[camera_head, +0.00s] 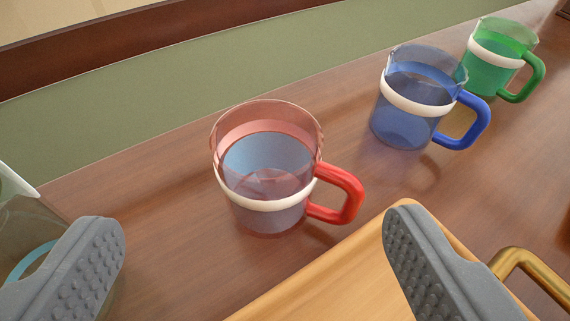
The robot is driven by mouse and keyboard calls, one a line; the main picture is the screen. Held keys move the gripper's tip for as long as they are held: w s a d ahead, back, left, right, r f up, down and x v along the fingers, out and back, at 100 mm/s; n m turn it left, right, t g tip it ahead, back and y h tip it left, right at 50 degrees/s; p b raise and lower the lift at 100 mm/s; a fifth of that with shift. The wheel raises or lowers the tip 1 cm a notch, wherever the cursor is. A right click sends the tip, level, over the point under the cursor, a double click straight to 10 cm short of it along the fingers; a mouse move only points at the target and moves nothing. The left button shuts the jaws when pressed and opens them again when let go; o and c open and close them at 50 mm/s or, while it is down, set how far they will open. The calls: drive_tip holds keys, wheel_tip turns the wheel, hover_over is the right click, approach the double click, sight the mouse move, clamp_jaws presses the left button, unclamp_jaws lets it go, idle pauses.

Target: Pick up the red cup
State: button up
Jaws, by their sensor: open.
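The red cup (266,170) is a clear glass with a reddish tint, a white band and a red handle on its right side. It stands upright on the brown wooden surface (150,190), near the middle of the view. My gripper (248,245) is open and empty, with one grey finger at the lower left and the other at the lower right. The cup appears beyond the fingertips, between them in the picture and apart from both.
A blue cup (412,98) and a green cup (497,58) stand to the right, further back. A wooden tray or board (330,285) lies in front, near a brass handle (528,268). A clear vessel (25,225) is partly visible at left. A green wall runs behind.

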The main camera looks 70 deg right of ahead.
approach(263, 122)
drive_tip(key=shift+w+d+b, duration=0.35)
drive_tip(key=shift+w+d, duration=0.05)
drive_tip(key=shift+d, duration=0.2)
drive_tip(key=shift+w+d+f, duration=0.25)
drive_tip(key=shift+d+f, duration=0.2)
drive_tip(key=shift+d, duration=0.2)
drive_tip(key=shift+b+x, duration=0.55)
drive_tip(key=shift+x, duration=1.4)
drive_tip(key=shift+f, duration=0.1)
drive_tip(key=c, duration=1.1)
